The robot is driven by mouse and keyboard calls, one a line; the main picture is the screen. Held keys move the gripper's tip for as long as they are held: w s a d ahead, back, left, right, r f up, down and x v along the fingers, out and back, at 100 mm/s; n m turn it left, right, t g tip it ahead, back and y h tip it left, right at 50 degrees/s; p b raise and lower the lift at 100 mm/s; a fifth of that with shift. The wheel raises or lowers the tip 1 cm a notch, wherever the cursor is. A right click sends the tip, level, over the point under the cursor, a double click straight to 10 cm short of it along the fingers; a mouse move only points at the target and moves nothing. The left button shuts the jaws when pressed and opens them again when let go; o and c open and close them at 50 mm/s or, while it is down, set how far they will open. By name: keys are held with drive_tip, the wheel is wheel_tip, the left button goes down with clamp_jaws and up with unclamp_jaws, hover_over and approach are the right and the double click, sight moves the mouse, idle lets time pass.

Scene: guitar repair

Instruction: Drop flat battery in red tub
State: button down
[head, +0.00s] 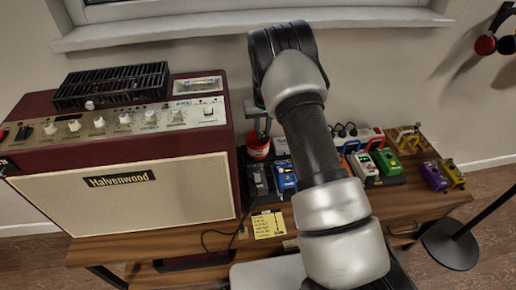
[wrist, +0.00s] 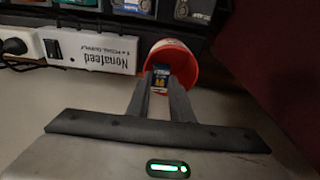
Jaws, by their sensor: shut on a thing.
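My gripper (wrist: 161,88) is shut on a small dark battery (wrist: 161,74) with a blue and orange label, held between the fingertips in the wrist view. The red tub (wrist: 188,66) has a pale rim and lies directly beyond the fingertips, with the battery over its mouth. I cannot tell how deep the battery is in the tub. In the head view the red tub (head: 258,152) stands on the bench just right of the amplifier. My arm hides much of the gripper there, and the battery cannot be made out.
A maroon amplifier (head: 110,170) stands close to the tub's left in the head view. Several pedals, including a blue one (head: 285,178), stand in front and to the right. A white power strip (wrist: 90,50) lies beside the tub in the wrist view.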

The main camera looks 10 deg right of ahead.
drive_tip(key=c, duration=1.5)
unclamp_jaws()
drive_tip(key=shift+r, duration=0.1)
drive_tip(key=s+r+p, duration=0.1)
drive_tip(key=r, duration=0.4)
drive_tip(key=r+p, duration=0.1)
drive_tip(key=r, duration=0.5)
drive_tip(key=s+r+p, duration=0.1)
drive_tip(key=r, duration=0.5)
drive_tip(key=shift+s, duration=0.3)
